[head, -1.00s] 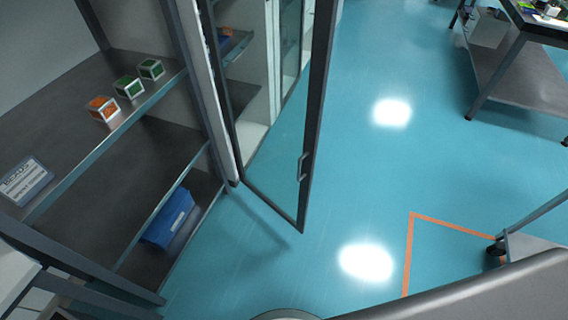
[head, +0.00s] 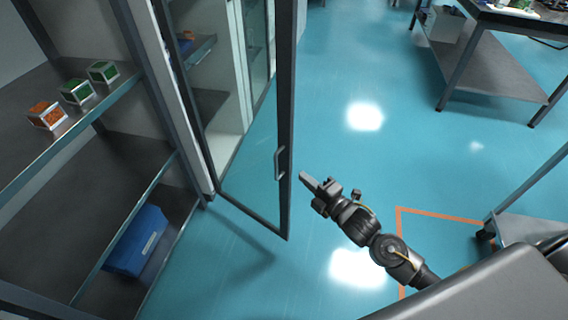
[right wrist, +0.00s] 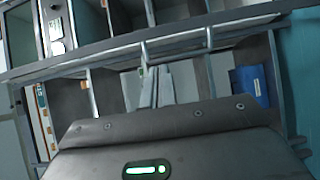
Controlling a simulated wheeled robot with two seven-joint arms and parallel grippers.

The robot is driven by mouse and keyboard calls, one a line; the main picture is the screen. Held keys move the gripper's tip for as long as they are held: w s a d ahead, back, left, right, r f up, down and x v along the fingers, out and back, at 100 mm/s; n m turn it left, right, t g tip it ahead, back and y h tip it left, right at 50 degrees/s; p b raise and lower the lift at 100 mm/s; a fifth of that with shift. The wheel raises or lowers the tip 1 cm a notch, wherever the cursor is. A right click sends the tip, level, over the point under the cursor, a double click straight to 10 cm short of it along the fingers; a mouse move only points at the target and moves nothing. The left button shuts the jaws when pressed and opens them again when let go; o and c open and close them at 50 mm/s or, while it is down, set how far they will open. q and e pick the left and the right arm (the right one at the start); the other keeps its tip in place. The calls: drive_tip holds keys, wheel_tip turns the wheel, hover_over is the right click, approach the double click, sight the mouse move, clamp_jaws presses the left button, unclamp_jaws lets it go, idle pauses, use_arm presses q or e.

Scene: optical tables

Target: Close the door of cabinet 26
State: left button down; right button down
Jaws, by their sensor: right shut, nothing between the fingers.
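A tall cabinet door (head: 286,100) with a dark frame and clear glass stands open, swung out over the floor from its cabinet (head: 172,90). No number on it is legible. Its bar handle (head: 279,163) is on the free edge. My right gripper (head: 304,177) is shut and empty, just right of the handle in the head view; I cannot tell whether it touches the door. The right wrist view shows the shut fingers (right wrist: 155,88) pointing toward a framed edge with a bar on posts, probably the door and its handle. My left gripper is not in view.
Open shelves (head: 75,185) at the left hold small green and orange boxes (head: 47,115) and a blue bin (head: 137,242). A workbench (head: 490,85) stands at the upper right and a wheeled cart (head: 520,228) at the right. The blue floor between is clear.

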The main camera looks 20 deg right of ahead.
sight(284, 160)
drive_tip(key=shift+x, duration=5.05)
